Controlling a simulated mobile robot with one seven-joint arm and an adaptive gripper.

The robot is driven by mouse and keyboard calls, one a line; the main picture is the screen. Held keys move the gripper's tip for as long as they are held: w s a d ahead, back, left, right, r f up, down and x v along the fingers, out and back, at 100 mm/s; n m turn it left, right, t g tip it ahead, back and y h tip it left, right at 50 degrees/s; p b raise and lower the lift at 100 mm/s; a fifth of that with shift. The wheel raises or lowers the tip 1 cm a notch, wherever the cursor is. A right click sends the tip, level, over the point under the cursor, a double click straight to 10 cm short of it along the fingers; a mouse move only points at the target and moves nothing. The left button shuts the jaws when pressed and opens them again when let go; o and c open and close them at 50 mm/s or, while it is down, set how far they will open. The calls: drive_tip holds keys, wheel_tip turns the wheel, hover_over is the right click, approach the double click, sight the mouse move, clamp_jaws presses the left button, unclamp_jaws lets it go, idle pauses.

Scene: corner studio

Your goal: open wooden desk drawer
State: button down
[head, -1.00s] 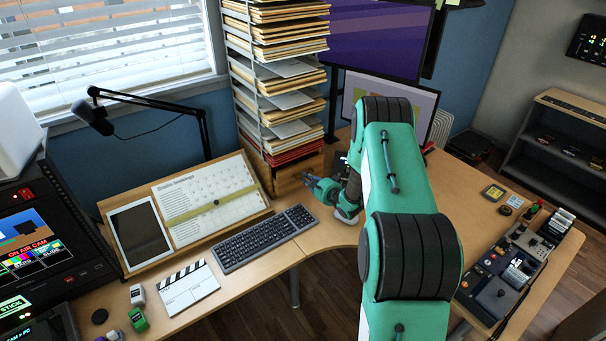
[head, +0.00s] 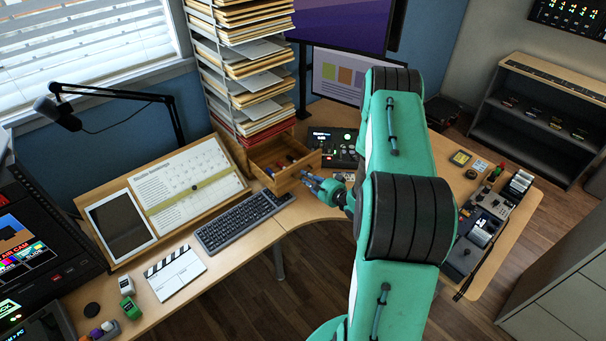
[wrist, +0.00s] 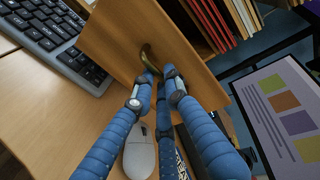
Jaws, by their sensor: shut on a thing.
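The wooden desk drawer (head: 284,168) sits under the tall file rack in the head view. It is pulled out, and small items show inside it. My gripper (head: 306,179) is at the drawer front in the head view. In the wrist view my gripper (wrist: 158,75) has its blue fingers closed at the handle. The fingertips partly hide the lower end of the handle.
A keyboard (head: 243,216) lies left of my gripper. A white mouse (wrist: 139,152) lies on the desk below the fingers. The file rack (head: 240,70) stands above the drawer. A black control panel (head: 333,146) is just right of the drawer.

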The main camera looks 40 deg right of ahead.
drive_tip(key=c, duration=1.7)
unclamp_jaws()
drive_tip(key=shift+c, duration=0.2)
drive_tip(key=shift+s, duration=0.1)
drive_tip(key=v, duration=1.1)
drive_tip(key=shift+s, duration=0.35)
drive_tip(key=shift+r, duration=0.1)
